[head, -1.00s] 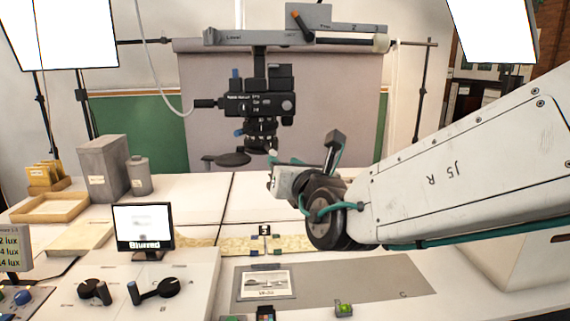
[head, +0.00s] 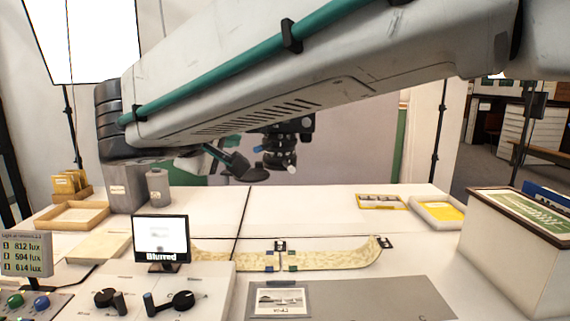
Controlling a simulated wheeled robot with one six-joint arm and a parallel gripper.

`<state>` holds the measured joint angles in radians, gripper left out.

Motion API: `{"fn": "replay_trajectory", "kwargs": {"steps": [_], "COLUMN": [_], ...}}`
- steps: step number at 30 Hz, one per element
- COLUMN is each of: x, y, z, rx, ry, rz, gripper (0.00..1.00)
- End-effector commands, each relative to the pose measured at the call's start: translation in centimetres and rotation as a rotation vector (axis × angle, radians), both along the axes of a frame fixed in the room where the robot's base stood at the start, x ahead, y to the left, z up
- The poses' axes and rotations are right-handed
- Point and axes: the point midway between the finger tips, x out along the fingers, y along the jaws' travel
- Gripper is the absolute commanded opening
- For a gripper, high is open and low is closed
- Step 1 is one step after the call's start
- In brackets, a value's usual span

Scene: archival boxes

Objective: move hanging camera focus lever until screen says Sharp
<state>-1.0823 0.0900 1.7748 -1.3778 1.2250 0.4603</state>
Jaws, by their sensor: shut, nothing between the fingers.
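The screen (head: 161,240) reads "Blurred" and shows a faint, soft picture. The hanging camera (head: 280,148) is at the middle; my arm covers its upper part. Its dark lens rings show below my arm, with a blue-tipped knob (head: 258,149) on the left and a pale-tipped knob (head: 291,168) low on the right. I cannot tell which is the focus lever. My gripper (head: 192,160) is left of the lens, mostly hidden by my wrist and arm. It is shut and holds nothing; its fingertips are not clear. I see no contact with the camera.
A grey box (head: 122,188) and canister (head: 158,187) stand below my wrist. A control panel (head: 150,295) with knobs, a lux meter (head: 27,253) and a photo (head: 281,301) are in front. The table's middle back is clear.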

Motion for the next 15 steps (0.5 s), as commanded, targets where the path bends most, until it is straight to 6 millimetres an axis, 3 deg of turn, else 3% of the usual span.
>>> {"fn": "replay_trajectory", "kwargs": {"steps": [3, 7, 15], "x": [-0.7, -1.1, 2.2], "y": [-1.1, -1.9, -3.1], "z": [-0.3, -0.9, -2.4], "rx": [0.153, 0.217, 0.219], "ry": [0.066, 0.08, 0.076], "rz": [-0.125, -0.192, -0.195], "gripper": [0.0, 0.0, 0.0]}}
